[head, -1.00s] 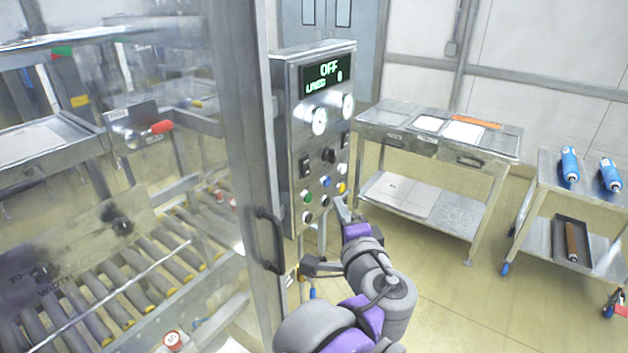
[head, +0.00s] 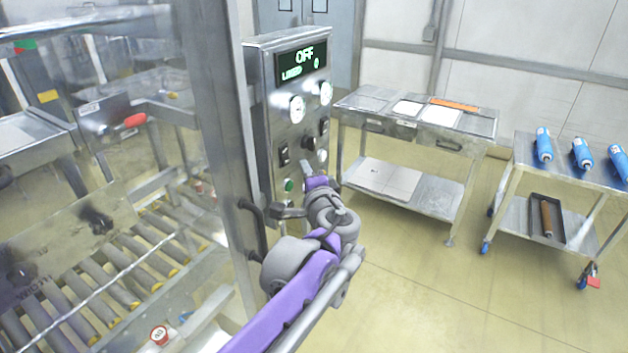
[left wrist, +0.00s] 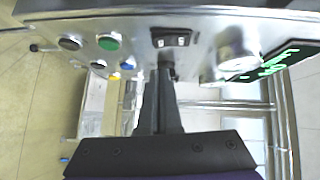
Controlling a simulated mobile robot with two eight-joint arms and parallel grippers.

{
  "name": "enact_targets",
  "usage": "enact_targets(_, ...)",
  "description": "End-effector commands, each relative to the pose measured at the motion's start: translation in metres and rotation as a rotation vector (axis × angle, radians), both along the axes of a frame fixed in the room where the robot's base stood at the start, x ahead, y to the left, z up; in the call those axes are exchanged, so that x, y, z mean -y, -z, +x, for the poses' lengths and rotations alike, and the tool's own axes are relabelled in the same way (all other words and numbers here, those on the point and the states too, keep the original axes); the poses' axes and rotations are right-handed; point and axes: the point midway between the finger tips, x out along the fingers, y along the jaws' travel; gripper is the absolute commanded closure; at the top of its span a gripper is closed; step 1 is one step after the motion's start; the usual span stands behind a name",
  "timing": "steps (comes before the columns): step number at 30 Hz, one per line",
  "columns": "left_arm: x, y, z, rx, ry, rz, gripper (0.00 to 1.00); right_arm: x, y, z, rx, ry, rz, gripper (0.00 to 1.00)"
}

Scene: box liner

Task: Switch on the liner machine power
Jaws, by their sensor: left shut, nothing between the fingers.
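The liner machine's control panel (head: 268,120) is a steel box with a display (head: 302,62) reading OFF in green letters. A black rocker switch (head: 284,157) sits on its left side; a rocker switch also shows in the left wrist view (left wrist: 172,40). A black knob (head: 308,143) is right of it. My right gripper is not in view.
Gauges (head: 297,109) sit above the switches, and a green button (head: 289,185) below. A machine frame post (head: 213,120) with a door handle (head: 252,225) stands left of the panel. A steel table (head: 372,105) and a cart with blue rollers (head: 520,150) stand right; the floor between is clear.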

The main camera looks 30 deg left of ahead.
Motion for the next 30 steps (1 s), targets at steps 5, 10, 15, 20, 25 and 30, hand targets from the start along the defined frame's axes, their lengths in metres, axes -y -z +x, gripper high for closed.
enact_targets(5, -0.024, 0.002, 0.000, 0.001, -0.003, 0.000, 1.00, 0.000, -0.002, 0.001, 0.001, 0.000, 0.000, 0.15)
enact_targets(10, -0.030, 0.003, 0.000, 0.001, -0.001, -0.001, 1.00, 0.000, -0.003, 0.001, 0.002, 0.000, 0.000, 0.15)
enact_targets(15, -0.030, 0.003, 0.000, 0.001, 0.000, -0.001, 1.00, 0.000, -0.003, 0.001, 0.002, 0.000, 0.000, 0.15)
enact_targets(20, -0.031, 0.003, 0.001, 0.001, -0.001, -0.001, 1.00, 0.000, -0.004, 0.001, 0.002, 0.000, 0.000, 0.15)
enact_targets(25, -0.037, 0.005, 0.001, 0.001, 0.000, 0.002, 1.00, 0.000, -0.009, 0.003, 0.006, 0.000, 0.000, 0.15)
enact_targets(30, -0.037, 0.006, 0.001, 0.001, -0.001, 0.002, 1.00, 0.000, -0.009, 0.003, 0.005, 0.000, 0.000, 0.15)
